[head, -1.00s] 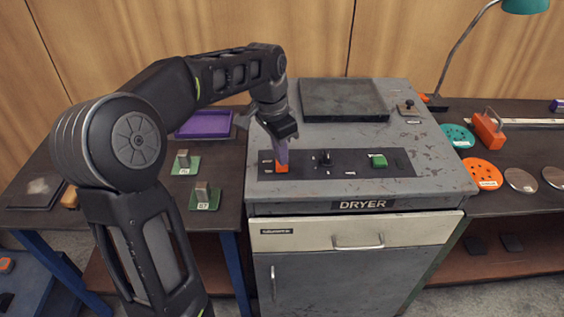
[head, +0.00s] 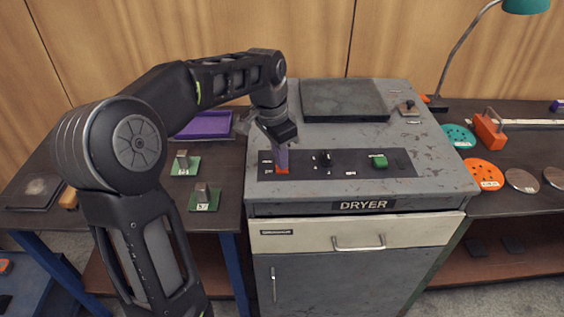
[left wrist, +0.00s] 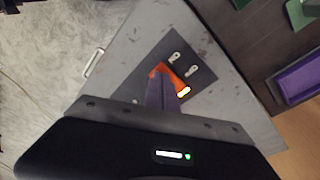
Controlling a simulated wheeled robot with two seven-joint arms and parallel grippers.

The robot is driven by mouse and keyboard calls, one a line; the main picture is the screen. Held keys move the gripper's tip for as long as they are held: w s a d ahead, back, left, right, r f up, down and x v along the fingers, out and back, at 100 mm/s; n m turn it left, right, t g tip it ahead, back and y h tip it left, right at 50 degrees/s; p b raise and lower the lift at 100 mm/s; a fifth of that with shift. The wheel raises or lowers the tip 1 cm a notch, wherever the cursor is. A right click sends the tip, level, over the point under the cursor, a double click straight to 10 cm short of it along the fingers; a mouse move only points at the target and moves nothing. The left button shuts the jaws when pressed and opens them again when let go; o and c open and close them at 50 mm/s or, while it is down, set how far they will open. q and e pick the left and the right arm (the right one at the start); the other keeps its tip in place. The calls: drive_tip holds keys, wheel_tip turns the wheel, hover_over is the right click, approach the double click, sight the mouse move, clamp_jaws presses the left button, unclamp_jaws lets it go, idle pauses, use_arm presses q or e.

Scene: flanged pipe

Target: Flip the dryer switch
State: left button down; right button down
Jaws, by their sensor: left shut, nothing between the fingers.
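The dryer (head: 340,280) is a grey cabinet with a dark control panel (head: 340,173) on its top. The orange-red switch (head: 282,171) sits at the panel's left end. My left gripper (head: 282,160) is shut with nothing in it, its purple fingertips pointing down at the switch and apparently touching it. In the left wrist view the orange switch (left wrist: 168,73) shows just past the fingertips (left wrist: 159,80), which cover part of it. My right gripper is not in view.
A dark tray (head: 345,100) lies at the back of the dryer top.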

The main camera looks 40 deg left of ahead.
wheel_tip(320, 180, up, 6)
drive_tip(key=p, duration=0.5)
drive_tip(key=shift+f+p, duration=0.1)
drive_tip(key=shift+p, duration=0.2)
idle(0.4)
